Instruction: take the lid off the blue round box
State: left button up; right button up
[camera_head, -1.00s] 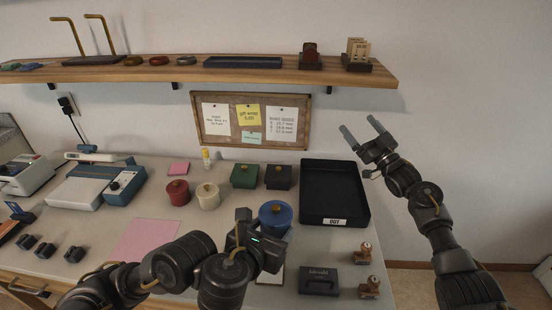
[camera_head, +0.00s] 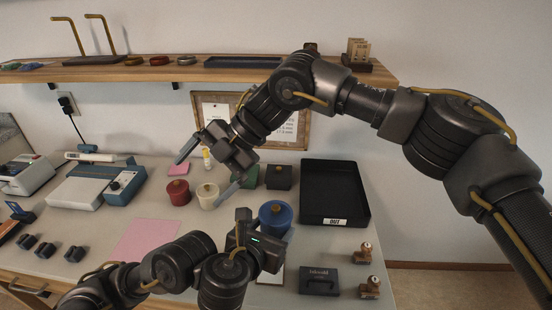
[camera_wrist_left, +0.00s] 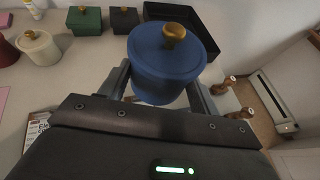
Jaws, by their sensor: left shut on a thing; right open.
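The blue round box (camera_head: 276,213) stands upright on the table, with a blue lid (camera_wrist_left: 150,46) and a gold knob (camera_wrist_left: 174,32) on top. In the left wrist view the lid sits on the box body (camera_wrist_left: 168,88). My left gripper (camera_head: 272,236) is shut around the box body, one finger on each side, below the lid. My right gripper (camera_head: 200,184) is open and empty. It is above the table, left of and behind the blue box, over the area of the cream round box (camera_head: 207,197).
A red round box (camera_head: 178,192) stands left of the cream one. A green box (camera_head: 250,178), a dark box (camera_head: 279,177) and a black tray (camera_head: 336,180) lie behind. A dark case (camera_head: 319,282) and two stamps (camera_head: 366,252) are at front right.

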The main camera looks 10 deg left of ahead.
jog(key=d+r+t+h, duration=0.2)
jog(key=d+h, duration=0.4)
jog(key=d, duration=0.2)
notch_tip(320, 180, up, 3)
jog(key=t+h, duration=0.2)
jog(key=h, duration=0.1)
send_over(276, 207)
jog(key=shift+m, duration=0.3)
notch_tip(276, 207, down, 12)
jog(key=shift+f, duration=0.15)
jog(key=c, duration=1.2)
jog(key=shift+o, duration=0.2)
jog(key=shift+r, duration=0.3)
jog(key=shift+r, duration=0.85)
